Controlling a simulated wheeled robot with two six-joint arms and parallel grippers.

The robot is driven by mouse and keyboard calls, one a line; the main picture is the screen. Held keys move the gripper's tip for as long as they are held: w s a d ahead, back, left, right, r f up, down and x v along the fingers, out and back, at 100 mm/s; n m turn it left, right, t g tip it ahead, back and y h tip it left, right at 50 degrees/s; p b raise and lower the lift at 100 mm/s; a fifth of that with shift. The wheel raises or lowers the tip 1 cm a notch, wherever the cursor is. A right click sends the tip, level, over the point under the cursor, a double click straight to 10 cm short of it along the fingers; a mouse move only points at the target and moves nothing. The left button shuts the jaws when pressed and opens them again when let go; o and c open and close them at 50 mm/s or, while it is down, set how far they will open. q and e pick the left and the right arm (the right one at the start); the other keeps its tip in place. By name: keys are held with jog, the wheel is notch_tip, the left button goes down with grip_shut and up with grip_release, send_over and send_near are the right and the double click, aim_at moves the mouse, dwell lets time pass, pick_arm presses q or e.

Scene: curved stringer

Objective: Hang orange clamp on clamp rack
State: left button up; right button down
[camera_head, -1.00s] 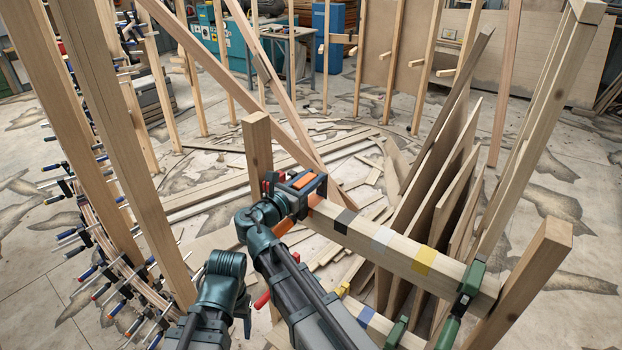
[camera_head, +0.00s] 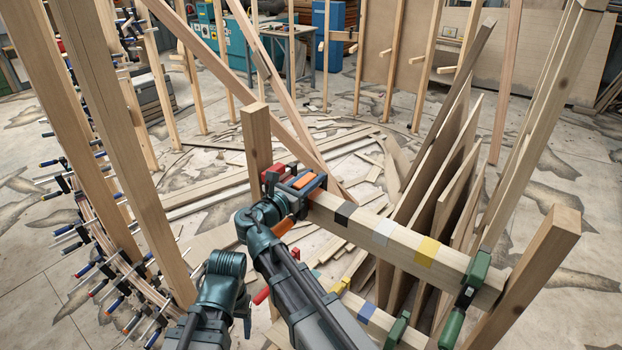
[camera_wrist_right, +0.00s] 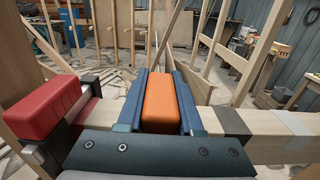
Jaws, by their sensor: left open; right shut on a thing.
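The orange clamp (camera_head: 307,181) is at the left end of the rack's upper wooden beam (camera_head: 396,244). My right gripper (camera_head: 302,184) is shut on it. In the right wrist view the orange clamp (camera_wrist_right: 159,103) sits between the two blue fingers of my right gripper (camera_wrist_right: 160,108), over the beam (camera_wrist_right: 269,150). A red clamp (camera_wrist_right: 43,108) is close on its left and a black band (camera_wrist_right: 233,123) on its right. I cannot tell whether the clamp rests on the beam. My wrist hides part of it in the head view.
A green clamp (camera_head: 474,278) hangs near the beam's right end. The beam has black, white and yellow bands. A lower beam (camera_head: 380,320) carries a blue band. Leaning boards (camera_head: 455,185) stand behind. A curved stringer with many clamps (camera_head: 110,260) is at left.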

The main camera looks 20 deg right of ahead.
jog(key=shift+f, duration=0.15)
jog(key=shift+f+b, duration=0.4)
jog(key=shift+b, duration=0.15)
jog(key=shift+c, duration=2.4)
grip_release()
jog(key=shift+s, duration=0.15)
